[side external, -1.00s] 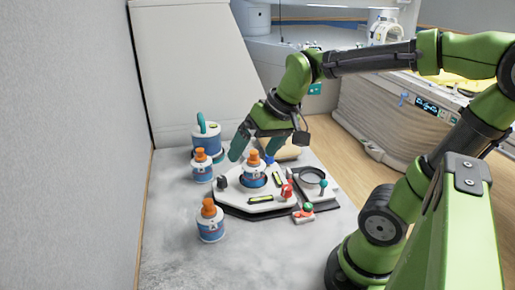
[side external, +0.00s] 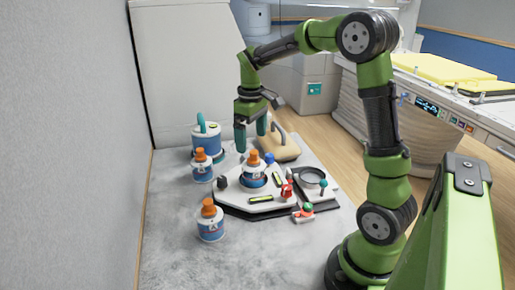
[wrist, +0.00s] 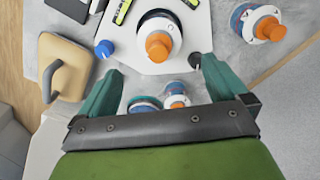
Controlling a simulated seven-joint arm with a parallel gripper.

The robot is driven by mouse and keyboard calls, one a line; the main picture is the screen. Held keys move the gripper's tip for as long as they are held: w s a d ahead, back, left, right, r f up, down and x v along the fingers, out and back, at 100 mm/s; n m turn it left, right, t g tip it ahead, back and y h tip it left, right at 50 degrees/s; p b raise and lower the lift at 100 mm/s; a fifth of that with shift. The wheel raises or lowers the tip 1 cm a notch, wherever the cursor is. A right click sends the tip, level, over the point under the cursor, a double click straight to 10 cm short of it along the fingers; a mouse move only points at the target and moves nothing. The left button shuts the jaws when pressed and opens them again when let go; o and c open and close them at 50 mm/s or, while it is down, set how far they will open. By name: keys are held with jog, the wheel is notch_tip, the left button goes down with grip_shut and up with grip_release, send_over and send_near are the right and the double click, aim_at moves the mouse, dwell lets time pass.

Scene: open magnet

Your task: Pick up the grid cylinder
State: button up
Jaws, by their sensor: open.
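No label that I can read says which thing is the grid cylinder. Three white and blue cylinders with orange caps are in view: one (side external: 254,175) on the white tray (side external: 245,201), one (side external: 202,168) behind and left of the tray, one (side external: 210,226) at front left. A larger blue and white canister (side external: 206,145) with a teal handle stands at the back. My gripper (side external: 251,142) is open, empty and above the back of the tray. In the wrist view the tray's cylinder (wrist: 158,45) lies just ahead of the fingertips.
A tan block with a handle (side external: 280,148) stands behind the tray, and at left in the wrist view (wrist: 66,68). A blue knob (side external: 269,158), a black knob (side external: 222,183) and a red part (side external: 287,190) sit on the tray. The grey table (side external: 170,255) is clear at front left.

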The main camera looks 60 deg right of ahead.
aim_at(252, 151)
notch_tip(252, 151, down, 5)
jog(key=shift+f, duration=0.15)
jog(key=shift+s+f, duration=0.15)
jog(key=shift+f, duration=1.2)
jog(key=shift+s+f, duration=0.1)
jog(key=shift+f, duration=1.25)
jog(key=shift+c, duration=0.3)
jog(key=c, duration=1.2)
